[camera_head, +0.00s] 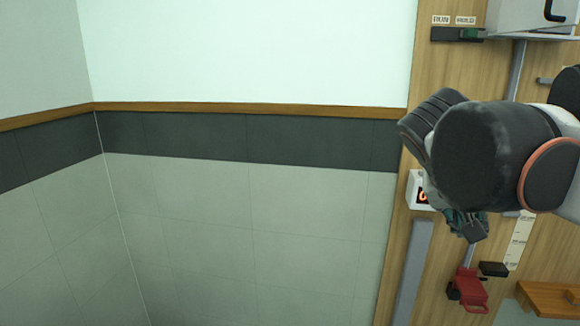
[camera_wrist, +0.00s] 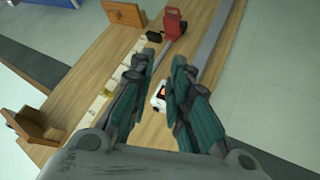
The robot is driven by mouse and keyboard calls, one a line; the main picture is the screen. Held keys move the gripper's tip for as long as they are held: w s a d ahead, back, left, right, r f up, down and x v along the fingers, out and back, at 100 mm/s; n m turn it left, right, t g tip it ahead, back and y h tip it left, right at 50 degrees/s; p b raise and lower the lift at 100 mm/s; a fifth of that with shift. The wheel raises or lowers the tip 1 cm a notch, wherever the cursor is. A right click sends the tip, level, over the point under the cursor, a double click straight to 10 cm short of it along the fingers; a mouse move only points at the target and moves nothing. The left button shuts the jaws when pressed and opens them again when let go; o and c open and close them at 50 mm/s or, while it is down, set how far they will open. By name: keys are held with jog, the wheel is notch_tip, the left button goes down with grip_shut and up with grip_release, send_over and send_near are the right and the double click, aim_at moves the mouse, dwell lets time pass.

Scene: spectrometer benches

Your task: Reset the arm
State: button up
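A white box with a lit orange display (camera_wrist: 158,99) lies below and partly behind the right finger.
A wooden stand (camera_head: 548,298) is at lower right.

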jog(key=s+a+f+n+t+y+b, duration=0.1)
jog(key=s+a+f+n+y+b, duration=0.1)
jog(key=f, duration=0.9)
jog(key=s+a+f+n+y+b, duration=0.1)
jog(key=s+a+f+b, duration=0.3)
jog(key=f, duration=0.6)
jog(key=s+a+f+n+t+y+b, duration=0.1)
jog(key=s+a+f+y+b, duration=0.3)
jog(key=f, duration=0.7)
jog(key=shift+a+f+n+t+b, duration=0.3)
jog(key=shift+a+n+b, duration=0.25)
jog(key=shift+n+b, duration=0.45)
jog(key=shift+d, duration=0.1)
